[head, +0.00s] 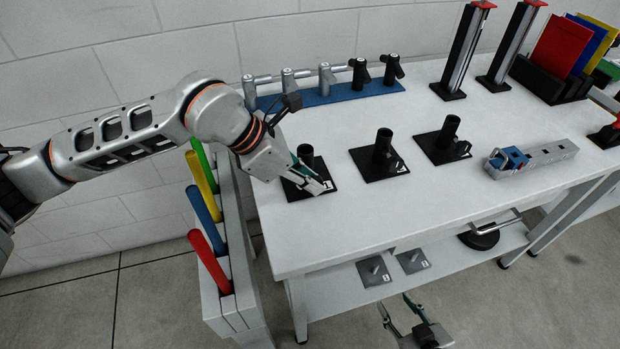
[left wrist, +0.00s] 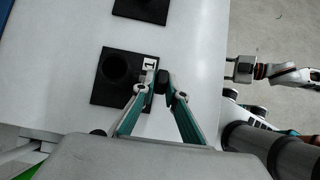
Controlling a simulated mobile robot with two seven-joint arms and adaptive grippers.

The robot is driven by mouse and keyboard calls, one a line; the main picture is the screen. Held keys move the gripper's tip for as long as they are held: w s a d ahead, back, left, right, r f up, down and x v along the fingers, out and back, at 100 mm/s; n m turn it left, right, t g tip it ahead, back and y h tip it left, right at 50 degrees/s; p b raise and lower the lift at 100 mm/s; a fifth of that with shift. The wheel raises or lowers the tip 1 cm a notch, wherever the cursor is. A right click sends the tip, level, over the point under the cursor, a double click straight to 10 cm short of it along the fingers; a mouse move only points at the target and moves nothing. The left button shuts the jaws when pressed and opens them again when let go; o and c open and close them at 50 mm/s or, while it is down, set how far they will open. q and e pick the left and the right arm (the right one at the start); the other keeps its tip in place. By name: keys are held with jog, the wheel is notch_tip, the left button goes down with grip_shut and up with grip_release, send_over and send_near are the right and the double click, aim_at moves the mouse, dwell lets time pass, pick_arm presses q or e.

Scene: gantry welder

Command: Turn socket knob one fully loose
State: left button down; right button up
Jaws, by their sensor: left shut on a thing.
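Socket one is a black square plate with a short upright tube (head: 306,155) and a white "1" label, at the left of the table. It also shows in the left wrist view (left wrist: 115,68). Its small black knob (left wrist: 162,80) sticks out at the labelled side, between my left fingertips. My left gripper (head: 326,187) is shut on this knob, low over the plate's front edge; in the head view the fingers hide the knob. The knob's thread is not visible. My right gripper (head: 393,302) is open and empty, below and in front of the table.
Two similar black sockets (head: 383,155) (head: 447,140) stand to the right. A blue rack (head: 335,95) with grey and black fittings lies behind. A grey block with blue parts (head: 535,157) is at the right. Coloured tubes (head: 208,252) stand in a holder left of the table.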

pick_arm(q)
jog(key=c, duration=2.3)
grip_release()
jog(key=shift+c, duration=0.2)
jog(key=shift+r, duration=0.1)
jog(key=v, duration=1.2)
